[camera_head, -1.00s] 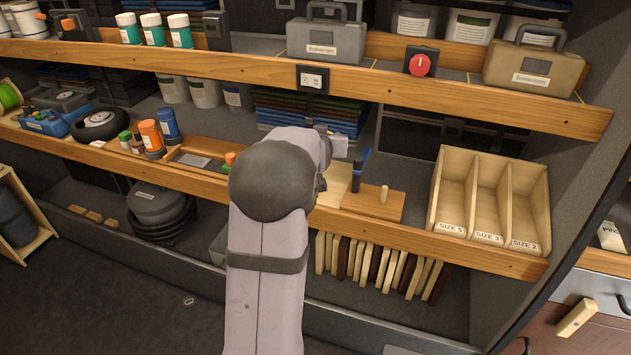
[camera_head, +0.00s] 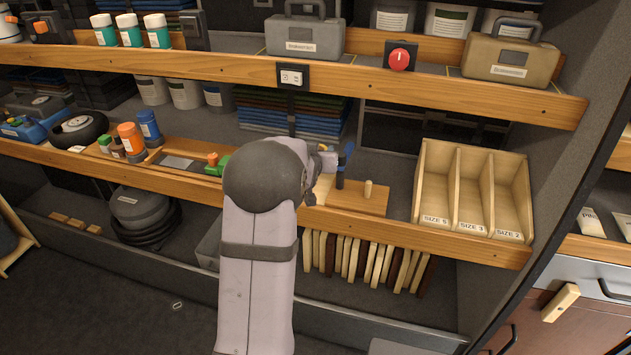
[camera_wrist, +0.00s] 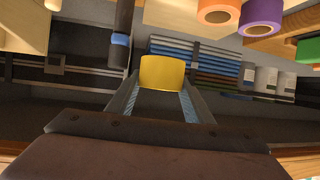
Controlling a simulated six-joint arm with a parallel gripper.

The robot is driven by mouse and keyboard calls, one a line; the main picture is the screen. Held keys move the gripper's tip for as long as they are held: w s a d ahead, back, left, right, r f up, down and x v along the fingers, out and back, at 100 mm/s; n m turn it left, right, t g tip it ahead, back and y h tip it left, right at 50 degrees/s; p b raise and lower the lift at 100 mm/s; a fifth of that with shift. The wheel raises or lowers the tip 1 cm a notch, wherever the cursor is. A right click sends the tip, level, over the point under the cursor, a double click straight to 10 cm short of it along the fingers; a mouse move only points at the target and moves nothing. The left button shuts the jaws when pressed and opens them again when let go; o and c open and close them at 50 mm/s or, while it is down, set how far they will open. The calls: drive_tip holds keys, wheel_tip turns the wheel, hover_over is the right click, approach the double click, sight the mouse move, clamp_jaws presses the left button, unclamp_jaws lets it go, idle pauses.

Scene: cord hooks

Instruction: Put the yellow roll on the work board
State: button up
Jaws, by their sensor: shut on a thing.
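In the wrist view my gripper (camera_wrist: 162,92) is shut on the yellow roll (camera_wrist: 162,72), which sits between the fingertips. In the head view my arm hides the roll and most of the gripper. A wooden board (camera_head: 345,198) with a short upright peg (camera_head: 368,189) lies on the middle shelf, just right of my wrist; it looks like the work board. The peg stands bare. A dark post with a blue top (camera_head: 343,163) stands by the board's left part, close to my wrist.
A wooden three-slot bin (camera_head: 470,190) stands right of the board. Orange (camera_wrist: 218,10) and purple (camera_wrist: 260,15) rolls show in the wrist view. Bottles (camera_head: 130,138) stand left on the shelf. The upper shelf edge (camera_head: 430,100) runs above, and upright slats (camera_head: 365,262) fill the space below.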

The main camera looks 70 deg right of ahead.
sight(318, 192)
drive_tip(key=shift+f+p, duration=0.65)
drive_tip(key=shift+f, duration=5.05)
drive_tip(key=shift+f, duration=0.1)
drive_tip(key=shift+f, duration=0.15)
drive_tip(key=o, duration=0.8)
drive_tip(key=shift+c, duration=0.2)
drive_tip(key=shift+s, duration=0.1)
drive_tip(key=shift+r, duration=0.25)
drive_tip(key=b+v, duration=0.1)
drive_tip(key=v, duration=1.1)
drive_tip(key=shift+b, duration=0.3)
drive_tip(key=shift+a+f, duration=0.1)
